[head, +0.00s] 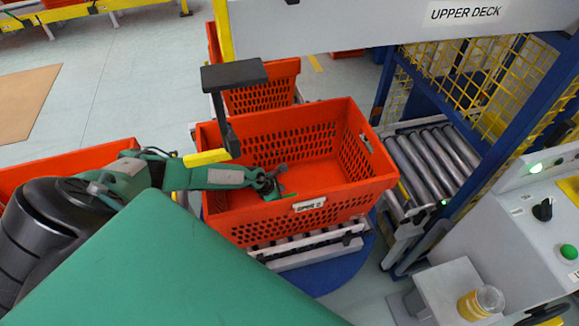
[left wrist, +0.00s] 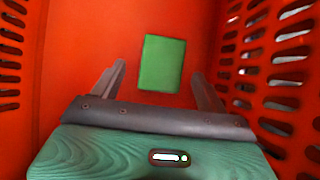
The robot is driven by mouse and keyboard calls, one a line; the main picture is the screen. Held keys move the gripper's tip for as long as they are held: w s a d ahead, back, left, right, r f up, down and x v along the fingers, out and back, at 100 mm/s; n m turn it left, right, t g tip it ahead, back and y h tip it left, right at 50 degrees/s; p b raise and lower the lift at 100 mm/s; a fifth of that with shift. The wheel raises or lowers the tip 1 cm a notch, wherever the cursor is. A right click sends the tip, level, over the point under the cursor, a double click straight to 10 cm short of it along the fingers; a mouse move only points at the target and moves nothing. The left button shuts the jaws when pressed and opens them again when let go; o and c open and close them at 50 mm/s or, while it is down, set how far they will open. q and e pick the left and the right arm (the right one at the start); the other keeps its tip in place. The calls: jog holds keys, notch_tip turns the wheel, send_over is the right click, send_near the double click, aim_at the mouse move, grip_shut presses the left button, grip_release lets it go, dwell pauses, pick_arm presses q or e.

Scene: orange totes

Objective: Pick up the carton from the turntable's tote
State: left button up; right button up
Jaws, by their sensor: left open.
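The turntable's orange tote (head: 345,205) stands in the middle of the head view, with perforated walls and a white label on its near side. My left gripper (head: 274,181) reaches into it from the left. In the left wrist view, a green rectangular carton (left wrist: 162,63) lies on the tote's red-orange floor. The open gripper fingers (left wrist: 160,75) appear on either side of the carton, with gaps left and right. They hold nothing. In the head view the carton is mostly hidden by the gripper and the near wall. My right gripper is not in view.
The tote walls, slotted on both sides in the left wrist view, stand close around the gripper. A black post with a flat top (head: 234,76) rises at the tote's left. Another orange tote (head: 262,97) is behind. A roller conveyor (head: 437,160) and blue frame stand right.

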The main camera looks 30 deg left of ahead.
pick_arm(q)
jog(key=shift+w+d+f, duration=0.25)
jog(key=shift+d+f, duration=0.05)
jog(key=b+x, duration=0.1)
jog(key=x, duration=0.2)
jog(key=shift+w+d+f, duration=0.35)
jog(key=shift+w+f, duration=0.05)
jog(key=shift+f, duration=0.15)
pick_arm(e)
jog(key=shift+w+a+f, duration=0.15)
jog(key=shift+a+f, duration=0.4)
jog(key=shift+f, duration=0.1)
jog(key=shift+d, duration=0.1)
pick_arm(q)
jog(key=c, duration=1.1)
jog(key=shift+c, duration=0.8)
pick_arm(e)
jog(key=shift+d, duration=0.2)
pick_arm(q)
jog(key=shift+r, duration=0.15)
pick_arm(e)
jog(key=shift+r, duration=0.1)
